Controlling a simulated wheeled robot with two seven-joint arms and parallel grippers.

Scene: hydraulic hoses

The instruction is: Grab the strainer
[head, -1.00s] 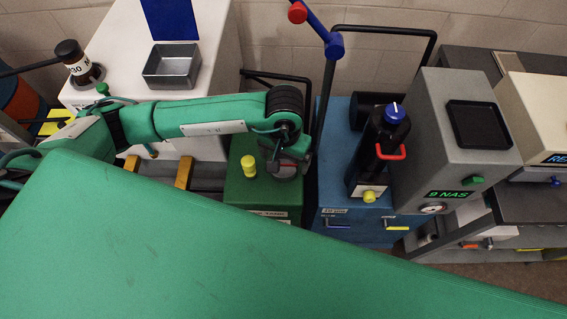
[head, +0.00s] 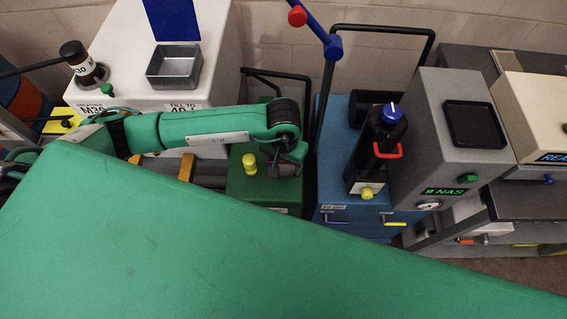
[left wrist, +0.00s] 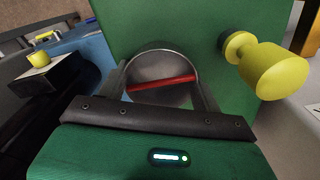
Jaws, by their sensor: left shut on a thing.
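The strainer (left wrist: 160,67) shows in the left wrist view as a round grey piece with a red bar across it, at the green tank (left wrist: 150,22). My left gripper (left wrist: 163,85) is shut on it, one finger at each side of the red bar. In the head view my left gripper (head: 283,166) points down at the top of the green tank (head: 240,190), just right of the yellow knob (head: 249,163). There the gripper mostly hides the strainer. I cannot tell whether the strainer is seated in the tank or raised. My right gripper is not in view.
A blue unit (head: 340,190) with a black cylinder (head: 381,150) and red handle stands right of the green tank. A white box (head: 120,65) with a grey tray (head: 174,66) stands left. A large green surface (head: 180,250) fills the foreground.

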